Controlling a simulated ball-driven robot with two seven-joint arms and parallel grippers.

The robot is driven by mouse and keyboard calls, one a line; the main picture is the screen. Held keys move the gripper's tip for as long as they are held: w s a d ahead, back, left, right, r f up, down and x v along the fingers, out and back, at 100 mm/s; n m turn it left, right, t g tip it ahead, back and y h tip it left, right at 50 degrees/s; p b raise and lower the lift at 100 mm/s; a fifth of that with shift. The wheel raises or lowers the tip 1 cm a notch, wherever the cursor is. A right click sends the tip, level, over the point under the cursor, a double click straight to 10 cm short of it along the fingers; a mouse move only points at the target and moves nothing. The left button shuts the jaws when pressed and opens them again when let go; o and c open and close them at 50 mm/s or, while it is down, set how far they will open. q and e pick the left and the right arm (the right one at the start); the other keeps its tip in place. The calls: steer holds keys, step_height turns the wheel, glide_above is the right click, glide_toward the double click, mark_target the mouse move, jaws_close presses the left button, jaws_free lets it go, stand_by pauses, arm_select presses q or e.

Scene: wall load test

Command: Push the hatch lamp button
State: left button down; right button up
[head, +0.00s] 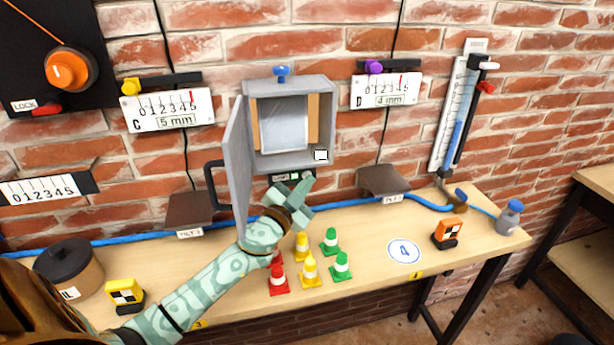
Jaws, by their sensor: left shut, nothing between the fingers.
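The hatch is a grey wall box (328,110) with its door (237,165) swung open to the left. Inside it a pale panel (283,122) shows. A small white square with a dark edge, which looks like the lamp button (320,155), sits at the lower right of the box front. A small dark plate with a greenish display (281,178) is below the box. My left gripper (306,186) is shut and empty, just below the box and lower left of the white square, apart from it in the picture. My right gripper is out of view.
Red, yellow and green cones (311,270) stand on the bench (375,285) below my left gripper. Brown ledges (384,180) flank the hatch on the wall. A blue hose (345,205) runs along the bench back.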

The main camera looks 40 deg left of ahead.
arm_select(q)
steer(key=shift+s+d, duration=0.45)
steer(key=shift+d, duration=0.05)
steer(key=shift+s+d+p, duration=0.55)
steer(key=shift+s+d, duration=1.4)
steer(key=shift+d, duration=0.3)
